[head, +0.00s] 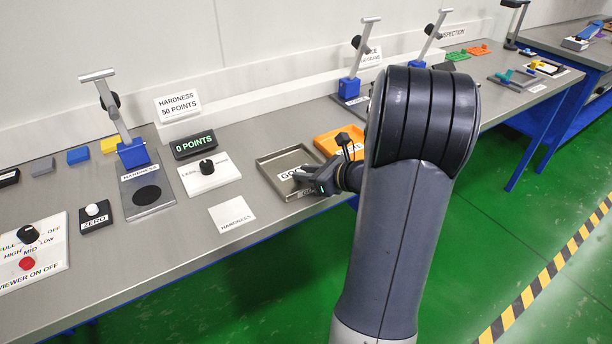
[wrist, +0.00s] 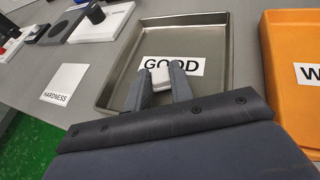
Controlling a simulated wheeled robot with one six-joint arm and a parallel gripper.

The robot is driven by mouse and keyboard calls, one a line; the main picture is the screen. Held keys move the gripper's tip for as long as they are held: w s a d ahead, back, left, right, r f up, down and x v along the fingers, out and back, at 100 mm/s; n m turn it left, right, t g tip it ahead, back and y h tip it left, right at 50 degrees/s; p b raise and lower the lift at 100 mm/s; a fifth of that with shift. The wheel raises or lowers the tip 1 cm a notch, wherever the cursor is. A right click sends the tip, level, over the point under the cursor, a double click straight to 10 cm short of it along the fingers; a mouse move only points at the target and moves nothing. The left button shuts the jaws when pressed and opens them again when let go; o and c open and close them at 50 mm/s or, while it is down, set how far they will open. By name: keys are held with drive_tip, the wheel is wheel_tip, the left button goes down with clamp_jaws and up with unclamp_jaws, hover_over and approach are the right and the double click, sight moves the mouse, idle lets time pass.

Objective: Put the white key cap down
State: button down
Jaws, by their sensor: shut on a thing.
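In the wrist view my gripper (wrist: 161,84) is shut on the white key cap (wrist: 160,72). The cap sits between the fingertips, over the grey metal tray (wrist: 213,117) with a "GOOD" label (wrist: 188,67). I cannot tell whether the cap touches the tray floor. In the head view my gripper (head: 302,174) reaches over the same tray (head: 263,178) from the right. The cap cannot be made out there.
An orange tray (head: 326,142) stands right of the metal tray. A white "HARDNESS" card (head: 231,214) and a panel with a black knob (head: 209,178) lie to its left. A tester with a blue block (head: 133,153) stands further left. The bench's front edge is close.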

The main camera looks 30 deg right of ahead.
drive_tip(key=shift+f, duration=0.25)
drive_tip(key=shift+f, duration=0.15)
drive_tip(key=c, duration=1.2)
unclamp_jaws()
drive_tip(key=shift+c, duration=0.2)
drive_tip(key=shift+r, duration=0.3)
drive_tip(key=v, duration=1.2)
drive_tip(key=shift+p, duration=0.4)
drive_tip(key=shift+f, duration=0.1)
